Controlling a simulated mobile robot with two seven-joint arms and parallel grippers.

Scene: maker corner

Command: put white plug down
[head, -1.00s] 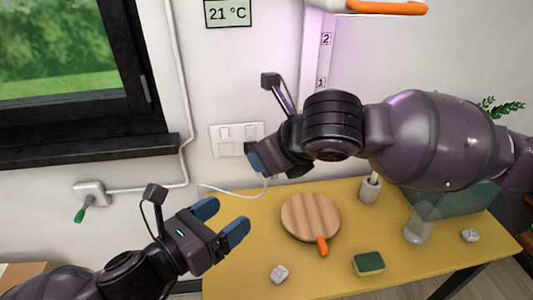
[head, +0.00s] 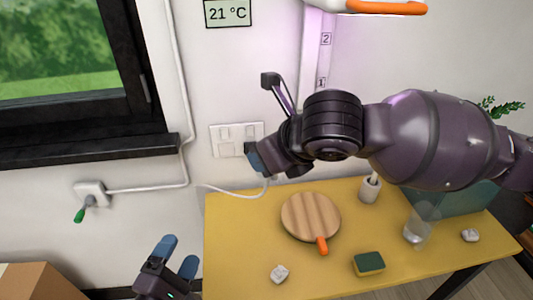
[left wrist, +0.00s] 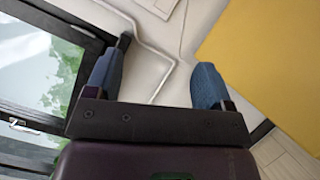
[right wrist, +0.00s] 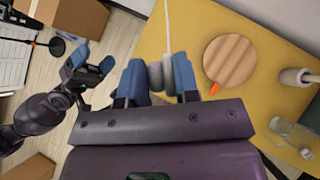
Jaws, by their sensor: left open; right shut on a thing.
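The plug (right wrist: 155,76) looks grey-white in the right wrist view, between the fingers of my right gripper (right wrist: 157,76), which is shut on it. A white cable (right wrist: 168,28) runs from it; in the head view the cable (head: 232,193) hangs below the gripper and loops left. My right gripper (head: 259,163) is in front of the wall by the socket panel (head: 237,138), above the yellow table's (head: 235,240) back edge. The plug is hidden there. My left gripper (head: 178,256) is open and empty, left of the table. In the left wrist view the gripper (left wrist: 157,78) also shows empty.
A round wooden board (head: 310,216) with an orange handle, a sponge (head: 369,263), a whitish lump (head: 279,274), a clear glass (head: 416,232) and a pale cup (head: 369,190) stand on the table. The table's left part is clear. A brown box (head: 40,283) is at lower left.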

